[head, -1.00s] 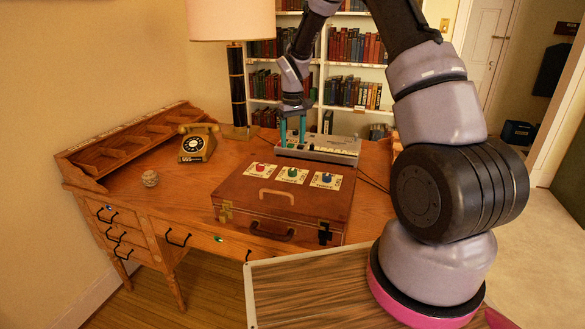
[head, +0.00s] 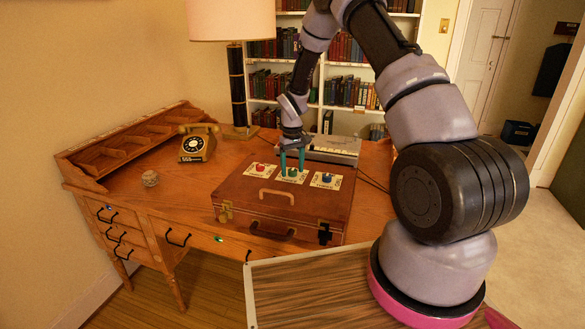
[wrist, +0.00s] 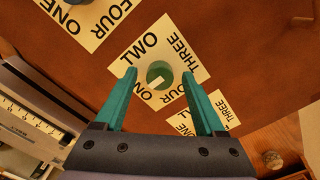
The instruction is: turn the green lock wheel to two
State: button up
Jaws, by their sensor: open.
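A brown briefcase (head: 240,195) lies on the desk with three lock wheels on its lid. The green lock wheel (head: 292,172) is the middle one, on a pale card marked ONE to FOUR. In the wrist view, the green wheel (wrist: 160,70) has a pale mark on its lower-left side, towards ONE. My gripper (head: 292,163) points down over it, with teal fingers open. In the wrist view, my gripper (wrist: 158,76) has a fingertip on each side of the wheel, with gaps showing. I cannot tell how high the tips are above the card.
A red wheel (head: 261,167) sits left of the green one and a blue wheel (head: 327,178) right of it, both close by. A grey machine (head: 335,146) stands behind the briefcase. A telephone (head: 197,143) and lamp (head: 237,90) stand further left. The desk's left part is fairly clear.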

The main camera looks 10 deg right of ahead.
grip_shut()
jog(key=m, duration=0.4)
jog(key=shift+m, duration=0.3)
jog(key=m, duration=0.4)
jog(key=shift+m, duration=0.3)
jog(key=m, duration=0.4)
jog(key=shift+m, duration=2.2)
